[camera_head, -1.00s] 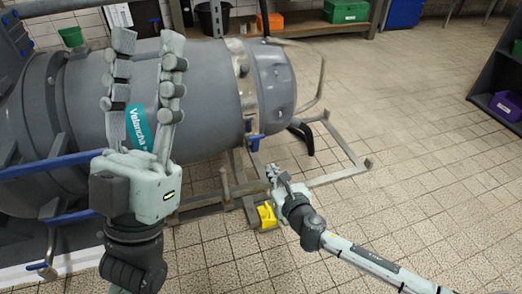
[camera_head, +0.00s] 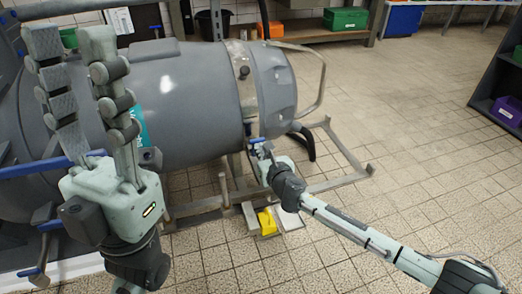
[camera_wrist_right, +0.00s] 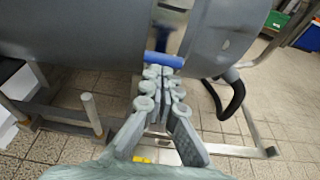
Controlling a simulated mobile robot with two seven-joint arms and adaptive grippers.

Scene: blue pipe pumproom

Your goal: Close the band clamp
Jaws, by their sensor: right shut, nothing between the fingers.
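The band clamp (camera_head: 243,80) is a pale metal band around the grey tank, near its rounded right end. Its blue handle (camera_head: 257,140) sits low on the band and also shows in the right wrist view (camera_wrist_right: 164,60). My right gripper (camera_head: 262,150) is shut and empty, with its fingertips right at the underside of the blue handle; in the right wrist view (camera_wrist_right: 160,76) they seem to touch it, but contact is not certain. My left gripper (camera_head: 70,42) is open and empty, in front of the tank's left part, away from the clamp.
The grey tank (camera_head: 190,80) rests on a metal frame (camera_head: 340,155) with bars near the floor. A black hose (camera_head: 304,140) hangs at its right end. A yellow object (camera_head: 266,222) lies below my right gripper. The tiled floor to the right is clear.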

